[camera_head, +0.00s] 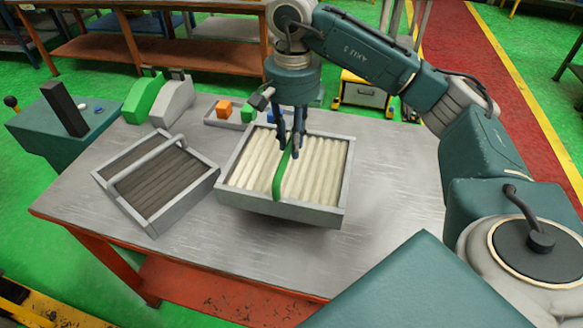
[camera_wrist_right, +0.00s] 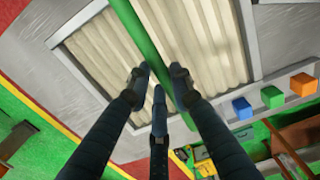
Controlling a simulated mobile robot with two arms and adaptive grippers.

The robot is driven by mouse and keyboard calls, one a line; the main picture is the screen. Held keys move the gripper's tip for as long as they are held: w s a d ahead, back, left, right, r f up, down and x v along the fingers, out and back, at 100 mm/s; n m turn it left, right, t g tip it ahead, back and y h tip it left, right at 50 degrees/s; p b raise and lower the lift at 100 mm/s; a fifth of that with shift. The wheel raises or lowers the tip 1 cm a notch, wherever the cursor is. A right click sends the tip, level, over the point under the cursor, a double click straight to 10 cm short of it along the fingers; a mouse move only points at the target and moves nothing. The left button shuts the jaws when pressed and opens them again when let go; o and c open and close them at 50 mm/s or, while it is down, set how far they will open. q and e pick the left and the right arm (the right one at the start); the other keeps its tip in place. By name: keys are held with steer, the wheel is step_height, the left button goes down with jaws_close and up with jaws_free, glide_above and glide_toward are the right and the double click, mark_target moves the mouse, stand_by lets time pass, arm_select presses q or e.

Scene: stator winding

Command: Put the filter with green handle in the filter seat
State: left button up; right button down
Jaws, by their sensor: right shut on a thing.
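The filter with green handle (camera_head: 235,195) is a grey square frame with cream pleats, in the middle of the table in the head view. Its green handle (camera_head: 280,172) arches across the top. My right gripper (camera_head: 290,152) points down and is shut on this handle. The wrist view shows the handle (camera_wrist_right: 138,30) passing between the fingers (camera_wrist_right: 160,88), with the pleats (camera_wrist_right: 100,50) beyond. A shadow lies under the filter's front edge; it seems slightly raised off the table. I cannot identify the filter seat for sure. My left gripper is not in view.
A second filter with dark pleats and a grey handle (camera_head: 145,160) lies on the table (camera_head: 390,190) to the left. Green and grey blocks (camera_head: 172,100) and a tray with coloured cubes (camera_head: 223,108) are behind. The table's right side is clear.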

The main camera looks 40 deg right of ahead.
mark_target(293, 164)
step_height(293, 164, down, 3)
steer(key=shift+f+p, duration=0.15)
steer(key=shift+p, duration=0.15)
steer(key=shift+f+p, duration=0.4)
steer(key=shift+f, duration=1.9)
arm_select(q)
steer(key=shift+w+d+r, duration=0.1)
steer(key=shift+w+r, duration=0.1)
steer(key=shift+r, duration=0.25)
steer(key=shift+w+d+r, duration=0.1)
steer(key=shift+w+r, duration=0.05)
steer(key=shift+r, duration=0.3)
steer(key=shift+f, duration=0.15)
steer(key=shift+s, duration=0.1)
arm_select(e)
steer(key=c, duration=1.5)
jaws_free()
steer(key=shift+s+f, duration=0.1)
steer(key=shift+c, duration=0.2)
